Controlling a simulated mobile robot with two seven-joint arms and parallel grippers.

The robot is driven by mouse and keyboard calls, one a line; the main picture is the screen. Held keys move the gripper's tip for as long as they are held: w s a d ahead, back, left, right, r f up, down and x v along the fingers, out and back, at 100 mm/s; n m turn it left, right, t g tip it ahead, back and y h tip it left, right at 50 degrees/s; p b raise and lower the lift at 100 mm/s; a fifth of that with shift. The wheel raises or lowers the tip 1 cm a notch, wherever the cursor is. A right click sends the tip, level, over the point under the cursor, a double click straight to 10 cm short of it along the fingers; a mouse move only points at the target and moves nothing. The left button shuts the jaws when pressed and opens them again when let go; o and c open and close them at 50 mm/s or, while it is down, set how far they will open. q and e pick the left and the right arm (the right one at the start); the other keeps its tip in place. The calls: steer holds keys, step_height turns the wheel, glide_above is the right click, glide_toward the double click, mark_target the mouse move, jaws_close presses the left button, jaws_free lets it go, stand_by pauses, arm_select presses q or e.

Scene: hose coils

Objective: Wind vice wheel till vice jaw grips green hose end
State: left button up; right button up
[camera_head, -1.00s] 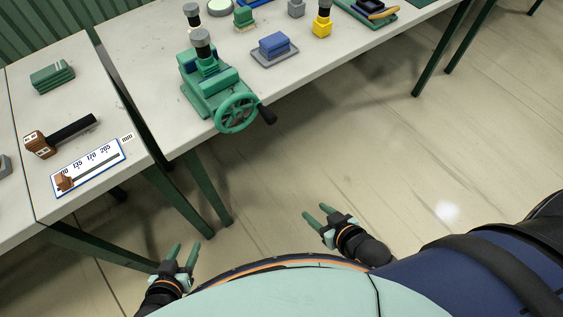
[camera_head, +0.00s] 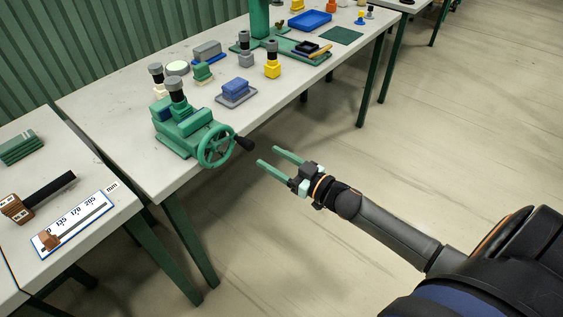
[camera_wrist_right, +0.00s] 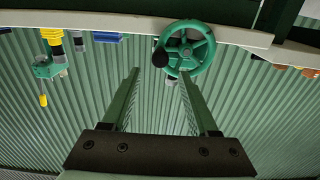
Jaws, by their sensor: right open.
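The green vice (camera_head: 183,127) stands at the front edge of the table. Its green spoked wheel (camera_head: 216,147) faces the front, with a black crank handle (camera_head: 244,143) sticking out to the right. The wheel also shows in the right wrist view (camera_wrist_right: 189,47), with its handle (camera_wrist_right: 160,58) on the left. My left gripper is out of view.
A side table holds a slide gauge (camera_head: 75,221). The floor right of the table is clear.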

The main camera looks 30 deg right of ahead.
mark_target(253, 147)
steer(key=b+x, duration=0.1)
steer(key=x, duration=0.3)
steer(key=shift+w+f+b, duration=0.1)
steer(key=shift+w+b, duration=0.1)
steer(key=shift+b, duration=0.15)
steer(key=b+x, duration=0.1)
steer(key=x, duration=0.1)
steer(key=shift+w+a, duration=0.1)
steer(key=shift+w, duration=0.2)
steer(key=shift+s, duration=0.15)
steer(key=shift+p, duration=0.35)
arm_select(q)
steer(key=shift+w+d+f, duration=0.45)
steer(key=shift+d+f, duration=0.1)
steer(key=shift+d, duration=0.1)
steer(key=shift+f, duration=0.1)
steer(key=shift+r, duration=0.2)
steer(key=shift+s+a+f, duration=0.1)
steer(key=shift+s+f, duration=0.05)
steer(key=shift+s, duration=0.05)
